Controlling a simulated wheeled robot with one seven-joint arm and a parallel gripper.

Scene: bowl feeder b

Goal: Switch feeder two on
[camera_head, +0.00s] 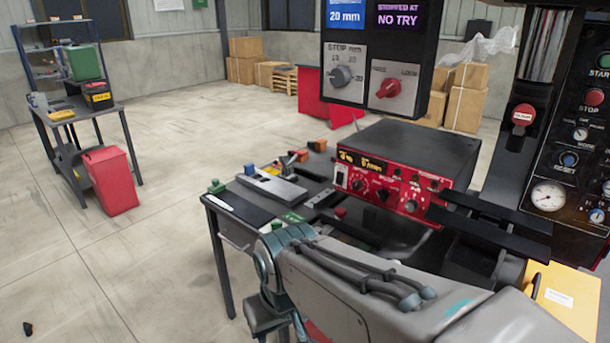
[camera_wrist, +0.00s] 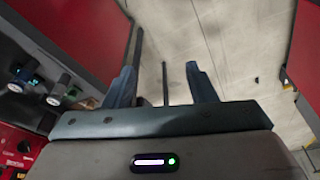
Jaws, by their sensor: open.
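A dark box with a red front panel (camera_head: 408,178) stands on the bench. Its front has two amber displays, several dark knobs and a white rocker-like part (camera_head: 342,177) at the left end. Which control belongs to feeder two I cannot read. In the wrist view, part of a red panel (camera_wrist: 14,142) and several protruding controls (camera_wrist: 50,88) show at the left. My gripper (camera_wrist: 160,72) is open and empty, with its fingers apart and the pale floor beyond them. In the head view my arm crosses the lower right, and the fingertips cannot be made out.
A hanging panel (camera_head: 378,60) with two knobs is above the box. A control column (camera_head: 575,150) with a gauge stands at the right. Small blocks and a caliper-like tool (camera_head: 272,186) lie on the bench (camera_head: 236,230). Open floor lies to the left, around a red bin (camera_head: 110,182).

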